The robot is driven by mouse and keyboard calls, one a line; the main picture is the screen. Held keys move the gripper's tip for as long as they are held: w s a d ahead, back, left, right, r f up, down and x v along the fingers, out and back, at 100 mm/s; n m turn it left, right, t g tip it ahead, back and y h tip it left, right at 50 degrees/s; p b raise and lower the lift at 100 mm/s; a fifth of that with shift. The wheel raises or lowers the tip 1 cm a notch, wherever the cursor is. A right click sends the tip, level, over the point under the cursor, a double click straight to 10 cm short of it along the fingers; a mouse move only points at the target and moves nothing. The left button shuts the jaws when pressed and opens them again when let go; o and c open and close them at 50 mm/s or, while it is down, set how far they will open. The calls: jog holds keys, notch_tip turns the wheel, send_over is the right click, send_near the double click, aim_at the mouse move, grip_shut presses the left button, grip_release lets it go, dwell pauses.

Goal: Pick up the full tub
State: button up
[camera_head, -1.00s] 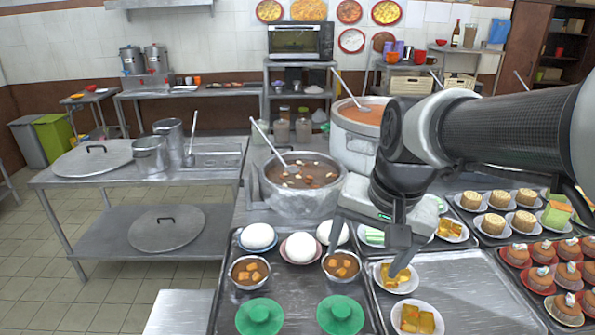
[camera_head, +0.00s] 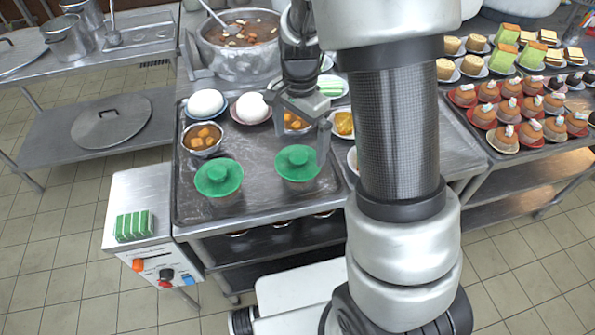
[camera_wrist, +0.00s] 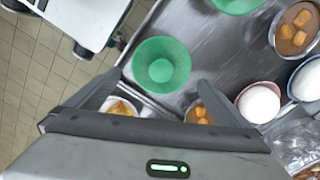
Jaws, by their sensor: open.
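One is the left green-lidded tub (camera_head: 218,177); the other is the right green-lidded tub (camera_head: 297,163). Their contents are hidden, so I cannot tell which is full. My gripper (camera_head: 302,128) is open and empty, above and just behind the right tub. In the wrist view, my gripper (camera_wrist: 160,78) has its fingers spread either side of this right tub's lid (camera_wrist: 162,64), apart from it. The left tub (camera_wrist: 236,4) is cut off at the wrist view's top edge.
Behind the tubs are bowls of orange cubes (camera_head: 202,138) and white domes (camera_head: 206,102). A plate of yellow food (camera_head: 343,124) lies right of the gripper. The stockpot (camera_head: 240,62) stands behind. A control box (camera_head: 150,200) stands front left.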

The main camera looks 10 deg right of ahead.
aim_at(298, 156)
notch_tip(298, 156, down, 9)
jog(key=shift+a+r+b, duration=0.1)
jog(key=shift+a+b, duration=0.05)
jog(key=shift+b, duration=0.3)
jog(key=shift+w, duration=0.1)
jog(key=c, duration=1.1)
